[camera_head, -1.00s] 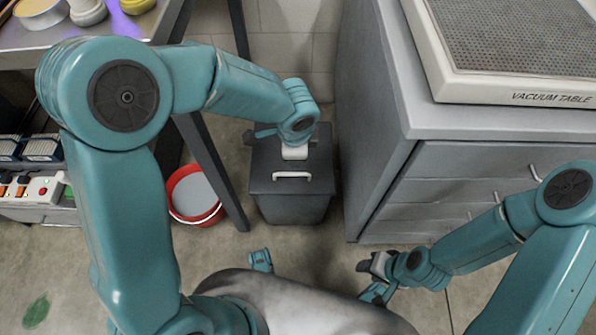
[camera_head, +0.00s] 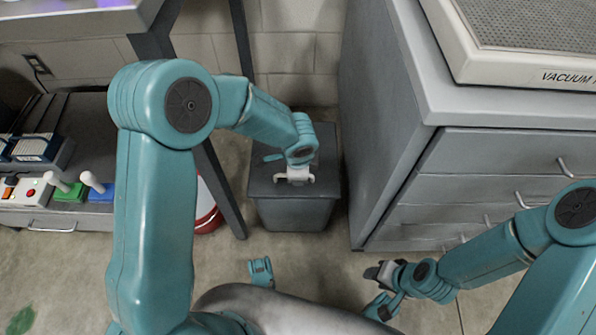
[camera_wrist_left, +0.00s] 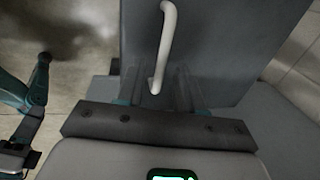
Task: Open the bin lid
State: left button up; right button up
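The bin (camera_head: 295,212) is a dark grey box on the floor between the table leg and the drawer cabinet. Its flat lid (camera_head: 262,182) looks closed. The pale bar handle (camera_head: 308,179) on the lid is partly covered by my left gripper (camera_head: 294,174), which is over it from above. In the left wrist view, the handle (camera_wrist_left: 166,45) runs up from between the fingers of my left gripper (camera_wrist_left: 162,92). The fingers look apart, with room beside the handle. My right gripper (camera_head: 379,272) is away from the bin, low at the right; its finger gap is unclear.
A grey drawer cabinet (camera_head: 385,150) stands close to the bin's right, with a vacuum table (camera_head: 530,45) on top. A dark table leg (camera_head: 222,190) and a partly hidden red bucket (camera_head: 209,220) are at its left.

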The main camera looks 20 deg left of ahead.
pick_arm(q)
grip_shut()
dwell(1.3)
